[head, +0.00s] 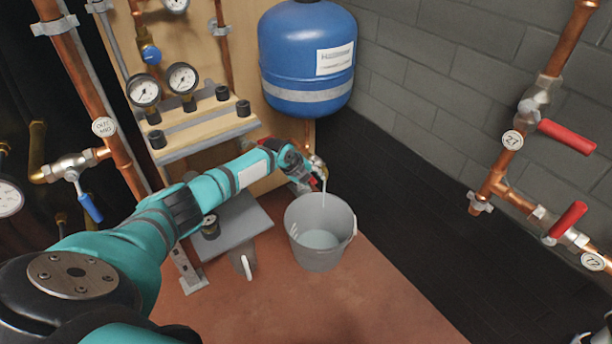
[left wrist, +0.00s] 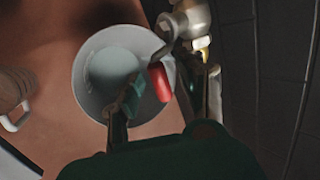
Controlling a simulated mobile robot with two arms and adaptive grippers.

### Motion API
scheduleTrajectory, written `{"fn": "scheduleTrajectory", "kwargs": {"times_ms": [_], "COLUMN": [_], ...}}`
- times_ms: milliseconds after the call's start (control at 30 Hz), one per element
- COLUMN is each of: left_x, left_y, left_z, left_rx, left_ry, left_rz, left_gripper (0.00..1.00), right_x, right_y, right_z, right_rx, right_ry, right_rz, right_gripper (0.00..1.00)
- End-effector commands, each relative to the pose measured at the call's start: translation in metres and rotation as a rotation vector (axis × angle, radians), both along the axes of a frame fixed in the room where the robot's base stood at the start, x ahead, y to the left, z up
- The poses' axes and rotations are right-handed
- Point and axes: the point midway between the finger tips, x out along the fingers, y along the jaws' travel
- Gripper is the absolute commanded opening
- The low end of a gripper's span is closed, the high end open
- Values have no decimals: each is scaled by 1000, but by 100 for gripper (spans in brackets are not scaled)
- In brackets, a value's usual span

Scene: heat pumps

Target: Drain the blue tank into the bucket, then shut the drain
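The blue tank (head: 308,50) hangs on a wooden panel at the top middle of the head view. Below it is a brass drain valve (head: 318,162), also in the left wrist view (left wrist: 188,22). A thin pale stream runs from it towards the grey bucket (head: 320,251), which stands on the floor with pale liquid inside; the bucket also shows in the left wrist view (left wrist: 88,95). My left gripper (head: 308,180) is at the valve. In the left wrist view its fingers (left wrist: 160,92) stand apart, one on each side of the red handle (left wrist: 160,82), with gaps visible. My right gripper is out of view.
Gauges (head: 182,78) and a wooden shelf (head: 205,130) stand left of the tank. A grey platform (head: 238,222) and a small grey jug (head: 241,262) are left of the bucket. Copper pipes with red handles (head: 567,137) run along the right. Reddish floor in front is clear.

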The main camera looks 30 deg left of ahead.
Motion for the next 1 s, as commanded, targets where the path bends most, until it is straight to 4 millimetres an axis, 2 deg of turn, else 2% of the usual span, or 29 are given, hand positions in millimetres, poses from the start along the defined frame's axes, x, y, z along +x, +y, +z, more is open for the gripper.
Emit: {"fn": "scheduleTrajectory", "kwargs": {"times_ms": [600, 1000], "left_x": [-40, -43], "left_y": [10, 11], "left_z": [58, 62], "left_rx": [2, 3], "left_ry": [1, 2], "left_rz": [1, 1], "left_gripper": [39, 39], "right_x": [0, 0], "right_y": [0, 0], "right_z": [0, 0], "right_rx": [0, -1], "right_ry": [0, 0], "right_rz": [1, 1], "right_gripper": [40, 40]}}
